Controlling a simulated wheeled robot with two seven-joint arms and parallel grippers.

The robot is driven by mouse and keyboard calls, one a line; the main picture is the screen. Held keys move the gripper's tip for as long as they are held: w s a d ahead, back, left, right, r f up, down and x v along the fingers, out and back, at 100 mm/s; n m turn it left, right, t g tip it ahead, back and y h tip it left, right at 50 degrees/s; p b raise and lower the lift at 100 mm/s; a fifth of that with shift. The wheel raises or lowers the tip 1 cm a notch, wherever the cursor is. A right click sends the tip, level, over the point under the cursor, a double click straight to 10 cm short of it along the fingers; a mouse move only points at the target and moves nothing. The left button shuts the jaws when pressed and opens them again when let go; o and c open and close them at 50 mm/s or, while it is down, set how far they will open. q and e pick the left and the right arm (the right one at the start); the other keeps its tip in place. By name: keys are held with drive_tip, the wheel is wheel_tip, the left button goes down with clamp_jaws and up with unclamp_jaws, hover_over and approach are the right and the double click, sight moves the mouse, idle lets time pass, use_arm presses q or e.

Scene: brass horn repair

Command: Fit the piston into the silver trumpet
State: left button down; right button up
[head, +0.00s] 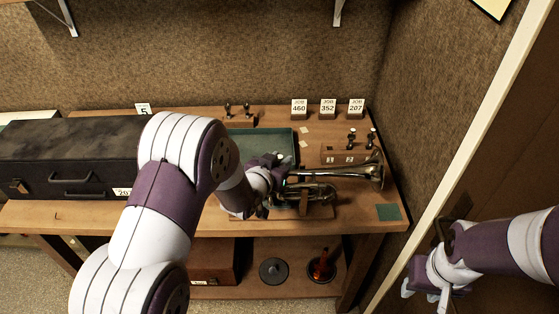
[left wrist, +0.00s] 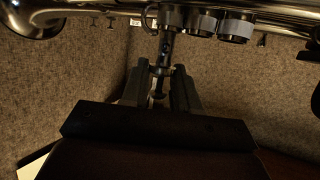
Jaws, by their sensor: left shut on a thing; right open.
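The silver trumpet (head: 338,179) lies on a wooden stand on the bench, its bell towards the right in the head view. In the left wrist view the trumpet (left wrist: 285,25) crosses the top, with valve casings side by side. My left gripper (head: 268,184) is at the trumpet's left end in the head view. In the wrist view its fingers (left wrist: 164,88) are shut on the dark, slim piston (left wrist: 166,50). The piston lines up with the end valve casing; I cannot tell how far inside it is. My right gripper (head: 430,290) is open and empty, away from the bench.
A numbered wooden block (head: 345,154) with two upright pistons stands behind the trumpet. A green tray (head: 285,138) lies behind my left arm. A dark case (head: 70,160) fills the bench's left. Job blocks (head: 328,108) line the back. A green pad (head: 388,212) lies at the front right.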

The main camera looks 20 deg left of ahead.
use_arm(q)
drive_tip(key=shift+f+b, duration=1.35)
drive_tip(key=shift+f, duration=0.2)
drive_tip(key=c, duration=0.8)
unclamp_jaws()
drive_tip(key=shift+s, duration=0.1)
drive_tip(key=b+v, duration=0.1)
drive_tip(key=v, duration=1.1)
drive_tip(key=shift+s+r, duration=0.1)
drive_tip(key=shift+s, duration=0.15)
